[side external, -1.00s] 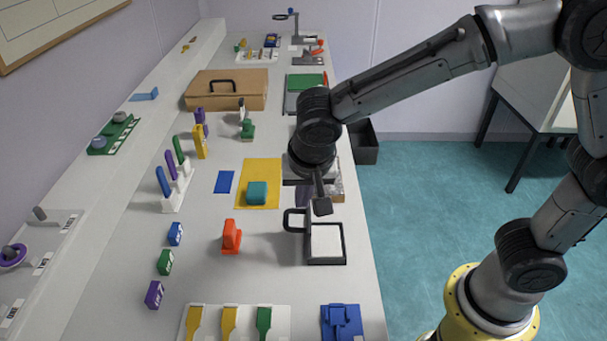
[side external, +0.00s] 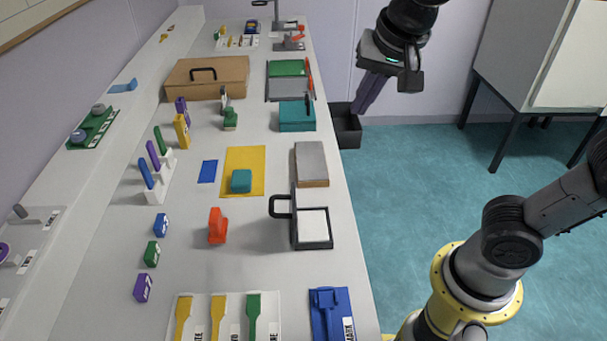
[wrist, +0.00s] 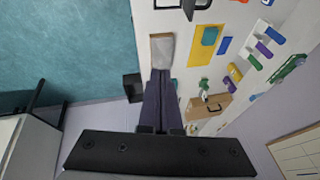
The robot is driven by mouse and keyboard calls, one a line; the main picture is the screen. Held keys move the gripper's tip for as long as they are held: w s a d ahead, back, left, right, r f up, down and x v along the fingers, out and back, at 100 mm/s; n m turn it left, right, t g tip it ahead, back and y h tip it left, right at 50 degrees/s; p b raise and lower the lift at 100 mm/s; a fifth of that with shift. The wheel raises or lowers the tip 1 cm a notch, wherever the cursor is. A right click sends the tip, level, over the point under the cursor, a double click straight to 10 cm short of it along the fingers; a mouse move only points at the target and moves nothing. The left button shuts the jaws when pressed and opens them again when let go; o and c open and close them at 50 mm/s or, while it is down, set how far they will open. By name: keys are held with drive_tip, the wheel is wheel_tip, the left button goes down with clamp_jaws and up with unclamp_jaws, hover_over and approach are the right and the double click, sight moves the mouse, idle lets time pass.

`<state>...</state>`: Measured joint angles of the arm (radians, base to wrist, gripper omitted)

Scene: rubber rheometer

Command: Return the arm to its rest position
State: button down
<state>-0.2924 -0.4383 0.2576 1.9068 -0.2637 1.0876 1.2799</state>
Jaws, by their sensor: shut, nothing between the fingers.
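My gripper (side external: 366,96) is up in the air at the upper right of the side external view, past the right edge of the bench and above the floor. Its dark fingers point downward and are shut with nothing between them. In the wrist view the shut fingers (wrist: 164,98) show in the middle. My arm is raised, with its upper part out of the side external picture. My yellow-ringed base stands on the floor at the lower right.
The white bench (side external: 265,215) holds a brown case (side external: 206,82), a teal box (side external: 297,118), a grey-topped block (side external: 311,163) and a black-framed press (side external: 313,228). A black bin (side external: 346,130) stands beside the bench. Open floor lies between.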

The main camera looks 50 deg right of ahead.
drive_tip(key=s+d+f+n, duration=0.1)
drive_tip(key=s+f+n, duration=0.2)
drive_tip(key=s+n, duration=0.2)
drive_tip(key=s+d+f+n+t+y, duration=0.1)
drive_tip(key=s+d+f+n, duration=0.1)
drive_tip(key=s+n, duration=0.3)
drive_tip(key=shift+s+f, duration=0.7)
drive_tip(key=shift+s, duration=0.25)
